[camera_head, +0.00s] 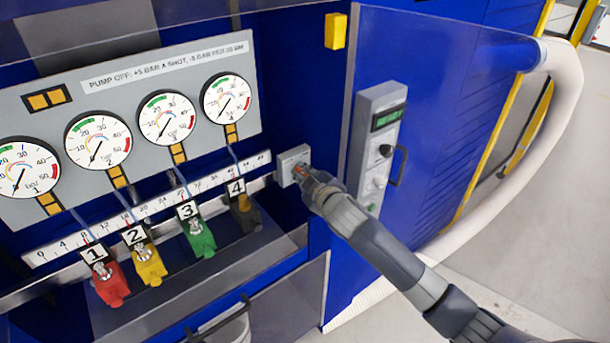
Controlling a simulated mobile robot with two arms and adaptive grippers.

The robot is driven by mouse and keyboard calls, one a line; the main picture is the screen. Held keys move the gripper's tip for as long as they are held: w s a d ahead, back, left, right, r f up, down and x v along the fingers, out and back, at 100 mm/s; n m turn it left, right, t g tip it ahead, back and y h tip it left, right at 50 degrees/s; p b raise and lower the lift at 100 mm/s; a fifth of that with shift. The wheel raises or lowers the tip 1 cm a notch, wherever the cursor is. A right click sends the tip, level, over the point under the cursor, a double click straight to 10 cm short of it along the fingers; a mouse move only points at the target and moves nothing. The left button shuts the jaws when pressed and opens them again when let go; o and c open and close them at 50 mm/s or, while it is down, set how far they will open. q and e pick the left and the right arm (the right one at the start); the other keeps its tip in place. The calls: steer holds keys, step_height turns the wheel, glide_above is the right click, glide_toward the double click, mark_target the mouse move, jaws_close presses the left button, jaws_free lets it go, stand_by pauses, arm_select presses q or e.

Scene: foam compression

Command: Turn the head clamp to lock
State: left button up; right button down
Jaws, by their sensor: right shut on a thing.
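The head clamp (289,161) shows as a small grey block on the blue machine, at the right end of the white scale rail. My right gripper (303,174) reaches in from the lower right and is shut on a part at the front of this block. A small reddish-orange bit shows between the fingers. The gripper hides most of the part that it holds, so its turn angle cannot be seen. My left gripper is not in view.
A control box (376,150) with a green display stands just right of my gripper. Several gauges sit on the grey panel (130,78) at left, above numbered coloured valves like the yellow one (150,266). A pale hose (560,130) curves at right. Open floor (520,260) lies lower right.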

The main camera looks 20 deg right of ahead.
steer(key=shift+n, duration=0.3)
steer(key=c, duration=1.7)
jaws_free()
steer(key=shift+o, duration=0.2)
steer(key=v, duration=1.2)
steer(key=shift+f, duration=0.3)
